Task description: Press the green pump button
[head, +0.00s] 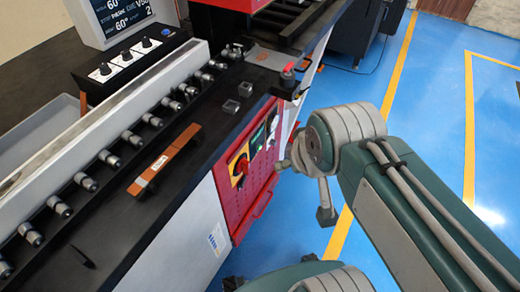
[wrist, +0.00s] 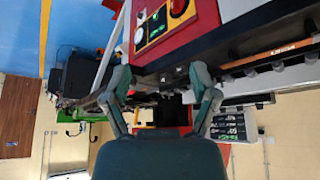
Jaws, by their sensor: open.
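The red control panel (head: 262,165) is on the front of the bender in the head view. It carries a red knob on a yellow plate (head: 239,168), with a dark screen with green marks and small round controls beyond it. The panel (wrist: 200,22) shows upside down at the top of the wrist view, with the knob (wrist: 178,8), the screen (wrist: 157,22) and a pale round control (wrist: 138,36). I cannot single out the green pump button. My gripper (wrist: 161,70) is open and empty, apart from the panel. In the head view its fingers are hard to make out beside my wrist.
A red mushroom button (head: 288,74) stands on the machine's corner near the panel. A copper bar (head: 165,160) lies on the black bed (head: 110,215). Blue floor (head: 400,90) right of the machine is clear.

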